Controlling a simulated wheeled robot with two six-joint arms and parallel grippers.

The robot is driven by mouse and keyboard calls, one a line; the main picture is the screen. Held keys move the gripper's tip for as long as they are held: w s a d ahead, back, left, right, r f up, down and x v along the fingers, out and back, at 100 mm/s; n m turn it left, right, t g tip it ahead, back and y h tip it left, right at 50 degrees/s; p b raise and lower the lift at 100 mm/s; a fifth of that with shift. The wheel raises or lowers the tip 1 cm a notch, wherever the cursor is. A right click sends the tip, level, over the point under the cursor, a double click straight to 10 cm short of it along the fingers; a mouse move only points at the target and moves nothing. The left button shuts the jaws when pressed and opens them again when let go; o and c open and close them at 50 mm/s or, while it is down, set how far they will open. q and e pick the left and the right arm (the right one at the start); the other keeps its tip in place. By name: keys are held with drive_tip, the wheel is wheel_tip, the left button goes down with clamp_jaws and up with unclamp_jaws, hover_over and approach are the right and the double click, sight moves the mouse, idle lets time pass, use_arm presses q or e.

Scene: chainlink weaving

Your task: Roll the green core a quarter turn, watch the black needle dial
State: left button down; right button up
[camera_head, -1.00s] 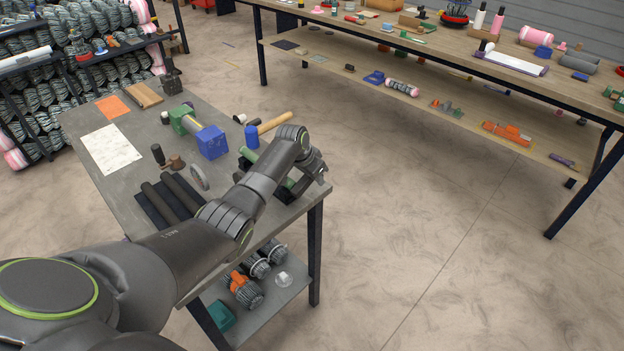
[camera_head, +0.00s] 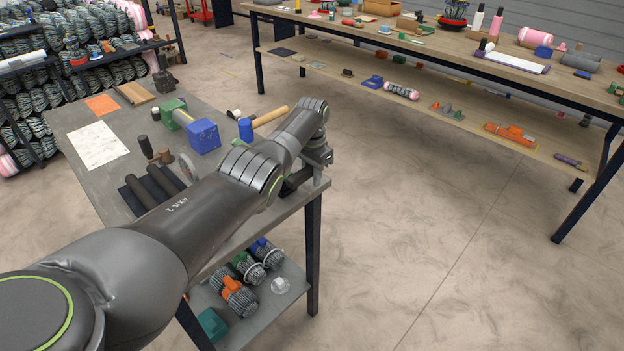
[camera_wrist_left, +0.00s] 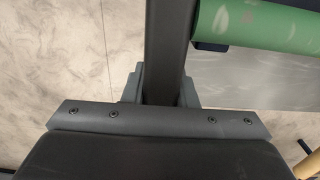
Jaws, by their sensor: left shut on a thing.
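The green core (camera_wrist_left: 262,24) lies at the upper right of the left wrist view, above a grey tabletop, beside the gripper. My left gripper (camera_wrist_left: 160,95) is closed around a dark straight bar (camera_wrist_left: 168,40), which runs up the wrist view just left of the core's end. Whether the bar joins the core cannot be told. In the head view the gripper (camera_head: 300,178) is low at the bench's right corner, mostly behind my wrist. A round dial (camera_head: 188,165) stands on the bench nearly edge-on; its needle cannot be read.
The grey bench (camera_head: 72,118) also holds a blue block (camera_head: 204,137), a wooden-handled tool (camera_head: 270,116), dark rollers (camera_head: 153,187) and white paper (camera_head: 97,145). Its lower shelf carries wire spools (camera_head: 236,296). A long wooden bench (camera_head: 400,45) stands across open floor.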

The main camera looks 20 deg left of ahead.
use_arm(q)
drive_tip(key=shift+f, duration=0.15)
idle(0.4)
drive_tip(key=c, duration=1.2)
unclamp_jaws()
drive_tip(key=shift+o, duration=0.2)
drive_tip(key=shift+r, duration=0.45)
wheel_tip(320, 180, up, 3)
drive_tip(key=shift+w+f+p, duration=0.1)
drive_tip(key=shift+f+p, duration=0.1)
drive_tip(key=shift+p, duration=0.3)
wheel_tip(320, 180, up, 14)
drive_tip(key=b, duration=0.1)
drive_tip(key=shift+b, duration=0.3)
drive_tip(key=shift+f, duration=0.1)
